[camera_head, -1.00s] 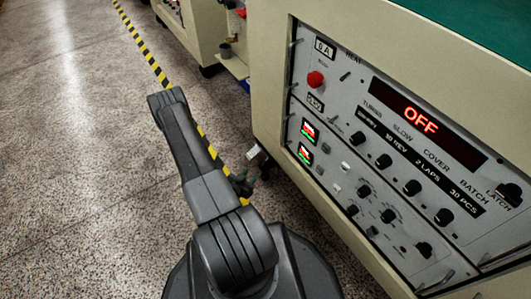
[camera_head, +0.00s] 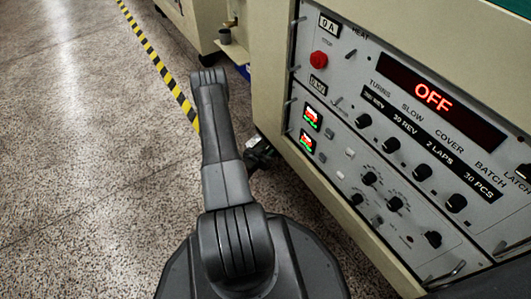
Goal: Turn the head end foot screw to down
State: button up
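A small dark shape (camera_head: 260,153) shows low at that corner, just right of my forearm. It is too small and dark to tell whether it is the foot screw, part of my gripper, or both together. My arm reaches forward over the floor, with its dark upper end left of the cabinet. My gripper's fingers cannot be made out, nor whether they touch anything. The screw's setting is not readable.
The cabinet's panel has a red display (camera_head: 433,97) reading OFF, a red stop button (camera_head: 319,58) and several black knobs. A second cabinet (camera_head: 199,27) stands behind. A yellow-black floor stripe (camera_head: 151,50) runs at the left. The speckled floor (camera_head: 70,150) there is clear.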

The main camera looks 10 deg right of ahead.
grip_shut()
jog(key=shift+w, duration=0.1)
dwell(0.3)
jog(key=m+g+h, duration=0.2)
jog(key=m, duration=0.1)
jog(key=shift+g, duration=0.3)
jog(key=m+g+h, duration=0.2)
jog(key=m+g, duration=0.3)
jog(key=g, duration=0.1)
jog(key=m+g+y, duration=0.1)
jog(key=m+g, duration=0.5)
jog(key=g, duration=0.1)
jog(key=shift+d+m, duration=0.1)
jog(key=shift+m, duration=0.3)
jog(key=m+g+y, duration=0.4)
jog(key=m+g, duration=0.1)
jog(key=shift+m, duration=0.3)
